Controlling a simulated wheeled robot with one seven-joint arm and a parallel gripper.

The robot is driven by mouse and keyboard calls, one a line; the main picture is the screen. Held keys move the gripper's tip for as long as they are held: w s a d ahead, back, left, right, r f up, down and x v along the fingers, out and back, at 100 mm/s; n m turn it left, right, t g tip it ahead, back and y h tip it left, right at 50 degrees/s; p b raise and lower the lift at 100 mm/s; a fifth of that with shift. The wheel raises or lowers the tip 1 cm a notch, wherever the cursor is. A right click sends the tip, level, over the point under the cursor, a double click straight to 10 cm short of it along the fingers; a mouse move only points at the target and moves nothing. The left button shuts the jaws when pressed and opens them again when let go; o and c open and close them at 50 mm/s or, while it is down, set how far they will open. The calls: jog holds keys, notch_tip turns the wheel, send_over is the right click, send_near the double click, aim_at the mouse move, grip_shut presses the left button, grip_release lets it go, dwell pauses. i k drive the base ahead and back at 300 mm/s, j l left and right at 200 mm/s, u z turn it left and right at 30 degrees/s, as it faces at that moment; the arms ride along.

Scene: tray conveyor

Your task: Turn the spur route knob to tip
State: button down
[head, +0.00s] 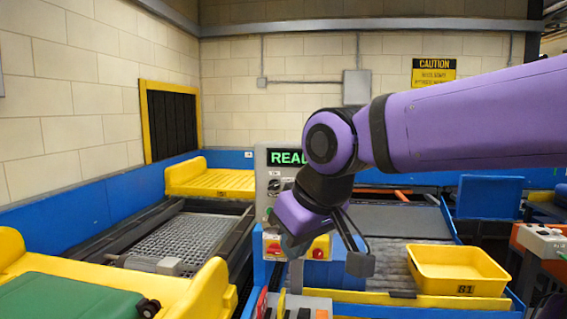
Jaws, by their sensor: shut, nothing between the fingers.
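A grey control panel (262,165) stands upright near the middle of the head view, with a lit green display (287,157) whose text begins "READ" and is cut off by my arm. A small dark knob (274,186) sits on the panel below the display. Its label is too small to read, so I cannot tell whether it is the spur route knob or where it points. My gripper (296,246) hangs in front of the panel's lower right part, pointing down, shut and empty. My wrist and gripper hide the panel's right side.
A green case (70,298) lies at front left, near a mesh belt (182,243). Blue rails and yellow guards border the lanes.

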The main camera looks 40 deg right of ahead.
aim_at(274, 184)
jog(key=z, duration=0.95)
jog(key=l+u, duration=0.2)
jog(key=l, duration=0.55)
jog(key=u, duration=1.35)
